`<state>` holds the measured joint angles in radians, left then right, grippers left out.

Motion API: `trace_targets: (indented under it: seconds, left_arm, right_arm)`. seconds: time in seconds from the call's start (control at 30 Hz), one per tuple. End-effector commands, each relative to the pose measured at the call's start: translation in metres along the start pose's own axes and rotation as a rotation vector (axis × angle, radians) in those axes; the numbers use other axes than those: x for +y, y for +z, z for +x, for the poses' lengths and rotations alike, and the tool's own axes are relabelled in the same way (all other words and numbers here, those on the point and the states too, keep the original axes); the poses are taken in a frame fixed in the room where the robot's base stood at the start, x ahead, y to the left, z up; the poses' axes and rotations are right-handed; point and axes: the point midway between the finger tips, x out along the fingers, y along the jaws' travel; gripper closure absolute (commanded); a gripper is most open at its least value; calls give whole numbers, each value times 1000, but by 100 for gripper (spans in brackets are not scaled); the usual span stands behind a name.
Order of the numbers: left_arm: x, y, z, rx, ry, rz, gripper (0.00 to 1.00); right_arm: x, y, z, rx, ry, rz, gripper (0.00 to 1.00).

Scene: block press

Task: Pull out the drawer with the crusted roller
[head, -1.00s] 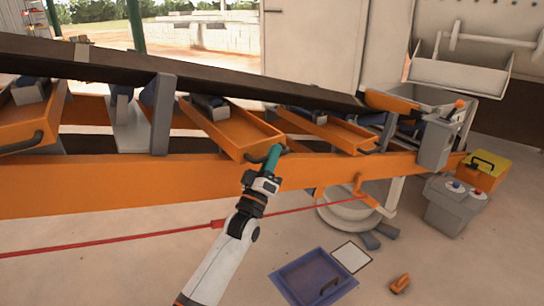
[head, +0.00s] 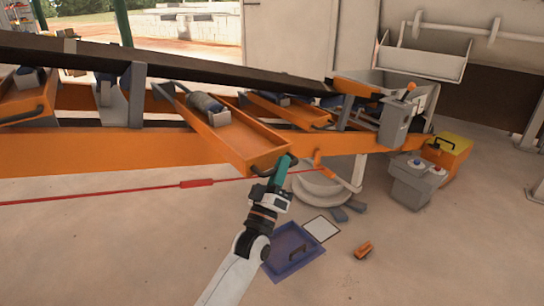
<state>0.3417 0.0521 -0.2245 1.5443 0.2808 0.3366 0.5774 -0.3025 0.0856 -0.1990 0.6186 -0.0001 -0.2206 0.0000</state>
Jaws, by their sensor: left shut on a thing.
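An orange drawer (head: 240,146) in the middle of the conveyor frame stands pulled out toward me, clear of the beam's edge. A roller (head: 207,104) with a grey-brown, rough-looking middle and blue parts lies at its rear. My left gripper (head: 285,166) is shut on the dark handle (head: 264,172) at the drawer's front end; the fingers partly hide the handle. My right gripper is not in view.
Other orange drawers sit to the left (head: 22,104) and right (head: 292,112). A dark belt (head: 200,70) slopes above. A blue tray (head: 290,252), white panel (head: 321,229) and orange piece (head: 363,250) lie on the floor. A red cord (head: 110,190) runs along the frame.

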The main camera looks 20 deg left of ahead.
Motion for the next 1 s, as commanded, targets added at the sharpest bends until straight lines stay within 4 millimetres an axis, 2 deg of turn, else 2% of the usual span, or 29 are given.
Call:
trace_targets:
  seconds: [0.03,0.2,0.4,0.63,1.0]
  left_arm:
    - [-11,-4,-3,3,2,-4,100]
    - [-38,-16,-16,2,2,-4,100]
    - [-60,-28,-28,1,1,-1,100]
    - [-71,-33,-33,1,1,0,100]
    - [-71,-34,-34,0,0,1,100]
  right_arm:
    - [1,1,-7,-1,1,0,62]
    - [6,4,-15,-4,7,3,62]
    - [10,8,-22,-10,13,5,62]
    - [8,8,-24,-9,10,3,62]
    - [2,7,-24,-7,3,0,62]
